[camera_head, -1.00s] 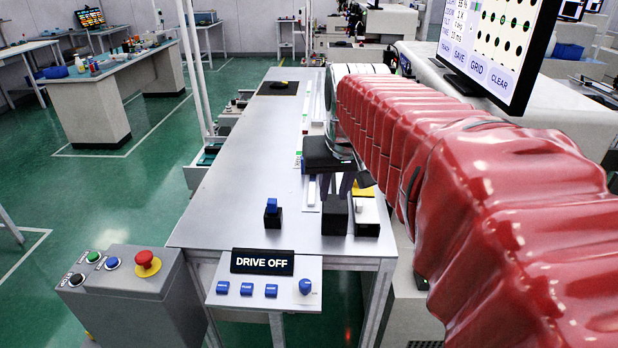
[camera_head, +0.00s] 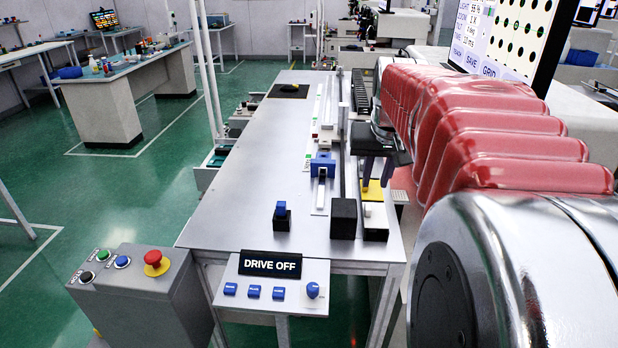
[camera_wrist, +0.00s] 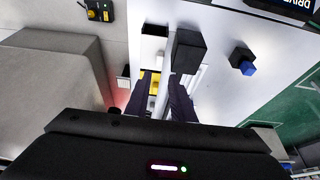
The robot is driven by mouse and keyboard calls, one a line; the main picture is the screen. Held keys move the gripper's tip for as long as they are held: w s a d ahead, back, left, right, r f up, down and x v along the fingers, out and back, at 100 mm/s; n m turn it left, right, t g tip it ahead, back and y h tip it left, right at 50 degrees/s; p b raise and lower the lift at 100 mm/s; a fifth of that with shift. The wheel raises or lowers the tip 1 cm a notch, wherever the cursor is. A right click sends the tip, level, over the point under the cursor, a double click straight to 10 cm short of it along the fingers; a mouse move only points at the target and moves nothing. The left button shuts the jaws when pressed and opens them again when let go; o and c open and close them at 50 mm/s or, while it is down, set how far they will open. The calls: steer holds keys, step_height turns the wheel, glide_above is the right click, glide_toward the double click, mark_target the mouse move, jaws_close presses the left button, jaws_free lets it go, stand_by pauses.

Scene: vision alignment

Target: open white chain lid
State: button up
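My gripper (camera_head: 378,170) hangs over the right side of the long grey bench, with its two dark fingers pointing down. In the wrist view its fingers (camera_wrist: 163,95) are apart, with nothing held between them. Just below or in front of it is a yellow piece (camera_head: 371,190), also seen between the fingers in the wrist view (camera_wrist: 152,82). Nearer is a block with a white top (camera_head: 374,214) and dark sides. A dark segmented strip (camera_head: 360,95) runs along the rail farther back. I cannot tell which white part is the chain lid.
A black block (camera_head: 343,218) stands left of the white-topped block. A small black block with a blue knob (camera_head: 282,215) stands farther left. A blue clamp-like part (camera_head: 322,165) sits on the rail. A monitor (camera_head: 515,40) stands at right.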

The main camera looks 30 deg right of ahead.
mark_target(367, 206)
steer(key=x, duration=1.2)
steer(key=shift+c, duration=0.6)
jaws_close()
steer(key=shift+a, duration=0.25)
steer(key=shift+d, duration=0.1)
